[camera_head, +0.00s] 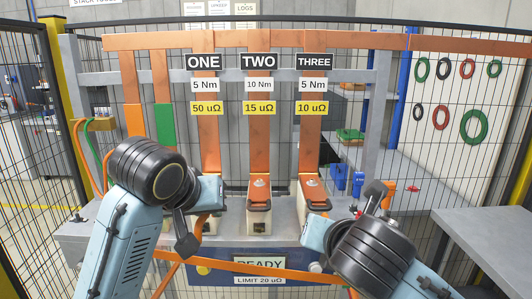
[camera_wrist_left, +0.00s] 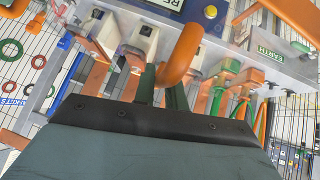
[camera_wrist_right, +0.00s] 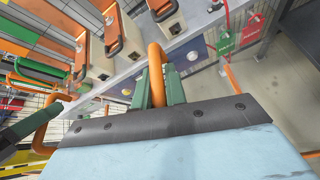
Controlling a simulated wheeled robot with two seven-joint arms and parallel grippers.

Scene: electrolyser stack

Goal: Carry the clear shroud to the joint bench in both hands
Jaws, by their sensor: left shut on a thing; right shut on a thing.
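The clear shroud (camera_head: 255,272) shows in the head view mainly as orange edges in front of the bench; its see-through panels are hard to make out. My left gripper (camera_wrist_left: 160,88) is shut on one of its orange handles (camera_wrist_left: 183,48). My right gripper (camera_wrist_right: 157,88) is shut on another orange handle (camera_wrist_right: 155,65). In the head view, my wrists hide much of both grips. The joint bench (camera_head: 285,212) stands just beyond, with three copper joints under signs ONE, TWO and THREE. I cannot tell whether the shroud touches the bench.
A blue panel reading READY (camera_head: 258,263) is on the bench front. Black mesh fencing (camera_head: 25,150) stands at the left and behind. Colored rings (camera_head: 467,68) hang on a white board at the right. A grey table (camera_head: 490,235) stands at the right. Copper bars rise behind the bench.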

